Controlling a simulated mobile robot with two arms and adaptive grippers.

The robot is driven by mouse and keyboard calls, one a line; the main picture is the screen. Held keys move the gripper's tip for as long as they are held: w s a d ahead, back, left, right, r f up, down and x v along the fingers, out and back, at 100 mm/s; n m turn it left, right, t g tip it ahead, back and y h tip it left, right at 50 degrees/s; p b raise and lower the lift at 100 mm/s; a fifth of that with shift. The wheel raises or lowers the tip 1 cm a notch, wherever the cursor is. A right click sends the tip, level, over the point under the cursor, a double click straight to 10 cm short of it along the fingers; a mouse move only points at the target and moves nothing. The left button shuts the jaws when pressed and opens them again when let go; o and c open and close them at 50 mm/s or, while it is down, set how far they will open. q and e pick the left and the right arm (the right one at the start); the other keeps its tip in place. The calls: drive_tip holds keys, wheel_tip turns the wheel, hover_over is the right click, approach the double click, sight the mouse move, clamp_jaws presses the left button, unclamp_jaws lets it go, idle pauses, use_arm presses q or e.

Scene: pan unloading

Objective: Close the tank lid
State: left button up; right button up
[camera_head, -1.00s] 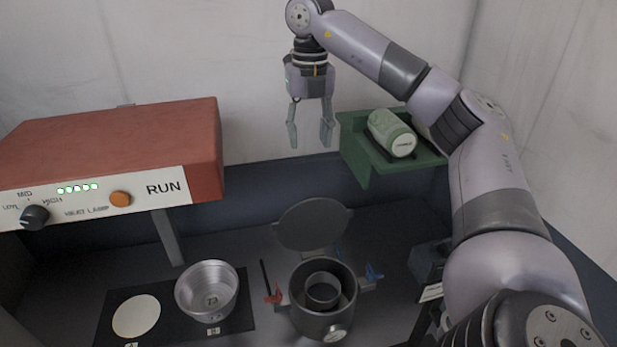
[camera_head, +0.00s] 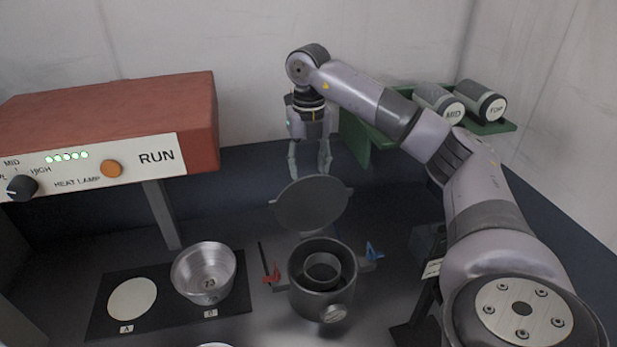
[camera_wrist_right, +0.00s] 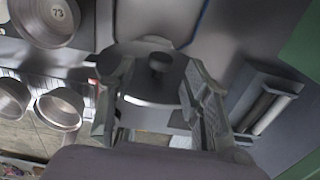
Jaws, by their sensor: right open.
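The dark grey tank (camera_head: 320,297) stands on the bench in the head view, with a smaller cylinder inside it. Its round lid (camera_head: 312,205) stands open, tilted up behind the tank mouth. My right gripper (camera_head: 309,172) is open and empty, pointing down behind and just above the lid; the lid's top edge is close to its fingertips. In the right wrist view the lid (camera_wrist_right: 150,88), with a dark knob (camera_wrist_right: 160,62), appears between the spread fingers. I cannot tell whether they touch it. My left gripper is not in view.
A metal pan (camera_head: 204,272) sits on a black mat (camera_head: 165,322) beside a white disc (camera_head: 132,298). A red heat-lamp box (camera_head: 110,120) is at the left. A green shelf (camera_head: 359,140) holding labelled canisters (camera_head: 440,105) is behind my right arm. Red (camera_head: 271,273) and blue (camera_head: 375,251) pieces flank the tank.

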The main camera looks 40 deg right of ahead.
sight(310, 200)
drive_tip(key=shift+f, duration=1.5)
clamp_jaws()
